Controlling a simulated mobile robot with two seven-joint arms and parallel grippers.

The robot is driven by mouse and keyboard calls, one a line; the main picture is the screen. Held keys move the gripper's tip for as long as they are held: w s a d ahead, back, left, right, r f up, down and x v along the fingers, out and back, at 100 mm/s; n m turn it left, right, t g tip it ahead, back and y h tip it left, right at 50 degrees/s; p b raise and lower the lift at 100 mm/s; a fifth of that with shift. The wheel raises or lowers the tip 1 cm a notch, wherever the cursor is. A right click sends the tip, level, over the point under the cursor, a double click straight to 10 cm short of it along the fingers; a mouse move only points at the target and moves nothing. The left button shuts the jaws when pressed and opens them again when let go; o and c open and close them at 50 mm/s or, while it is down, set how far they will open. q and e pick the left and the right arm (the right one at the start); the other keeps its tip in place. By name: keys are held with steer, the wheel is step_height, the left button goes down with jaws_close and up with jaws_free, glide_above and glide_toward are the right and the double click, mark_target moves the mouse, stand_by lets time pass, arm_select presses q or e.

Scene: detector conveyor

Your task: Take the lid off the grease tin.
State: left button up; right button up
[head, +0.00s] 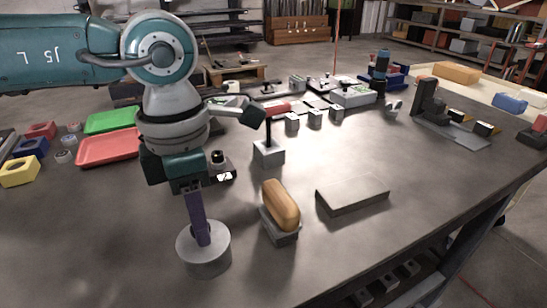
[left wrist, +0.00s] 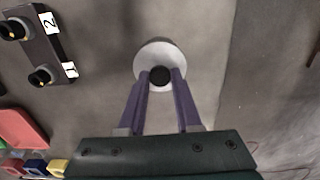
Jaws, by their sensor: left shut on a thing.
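The grease tin (head: 204,262) is a short grey cylinder standing upright near the front edge of the table. Its pale round lid (left wrist: 145,54) has a dark knob (left wrist: 160,76) at the centre, seen from above in the left wrist view. My left gripper (head: 204,240) points down over the tin. Its purple fingers (left wrist: 160,80) are shut on the lid's knob, one on each side. In the head view the fingers hide the knob. The lid appears to sit on the tin; I cannot make out a gap. My right gripper is not in view.
A red tray (head: 108,148) and a green tray (head: 110,121) lie at the left. The table's front right is clear.

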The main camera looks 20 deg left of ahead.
arm_select(q)
jaws_close()
steer(key=shift+r, duration=0.15)
